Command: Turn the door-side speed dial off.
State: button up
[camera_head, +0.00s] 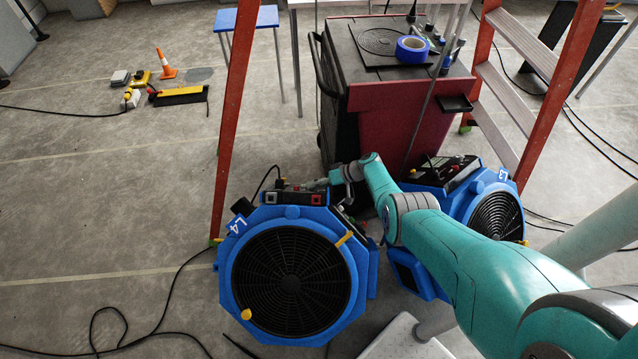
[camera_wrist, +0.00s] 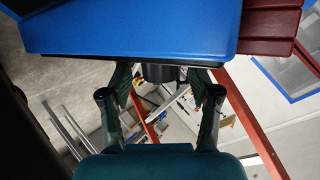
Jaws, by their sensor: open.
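A blue drying fan marked L4 (camera_head: 290,275) stands on the floor, with a dark control panel (camera_head: 292,197) on top carrying small red and grey parts. A second blue fan marked L3 (camera_head: 495,215) stands to the right, partly behind my arm. My gripper (camera_head: 322,184) is at the right end of the L4 panel, small and partly hidden. In the wrist view, my gripper (camera_wrist: 160,82) is open, its two fingers apart below a blue housing (camera_wrist: 130,28). A dark round knob-like part (camera_wrist: 160,73) shows between the fingertips; I cannot tell whether they touch it.
A dark red and black cart (camera_head: 400,100) with a blue tape roll (camera_head: 412,49) stands behind the fans. Orange ladder legs (camera_head: 237,110) rise close by. Black cables (camera_head: 165,300) lie on the floor at left. An orange cone (camera_head: 165,65) stands farther back; open floor lies between.

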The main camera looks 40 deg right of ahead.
jog(key=v, duration=1.2)
jog(key=shift+s, duration=0.1)
